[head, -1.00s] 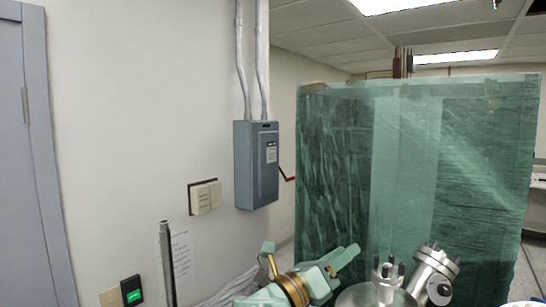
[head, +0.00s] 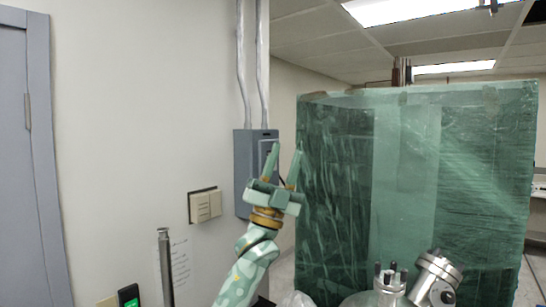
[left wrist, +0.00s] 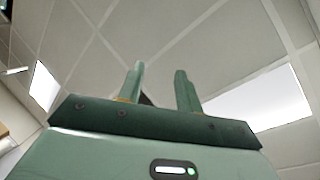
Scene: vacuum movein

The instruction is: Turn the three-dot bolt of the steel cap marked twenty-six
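My left gripper (head: 284,168) points up in front of the grey wall box in the head view, its two fingers apart with nothing between them. In the left wrist view the same gripper (left wrist: 160,90) is open against the ceiling. Steel vacuum parts stand at the bottom right of the head view: an upright fitting with several bolts (head: 390,279) and a tilted fitting (head: 436,276) beside it. My left gripper is up and to the left of them, well apart. No number or dot marks can be read. My right gripper is not in view.
A large green wrapped block (head: 405,190) stands behind the steel parts. A grey electrical box (head: 243,170) with conduits hangs on the white wall. A metal post (head: 165,262) stands at lower left. A grey door frame (head: 50,160) is at far left.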

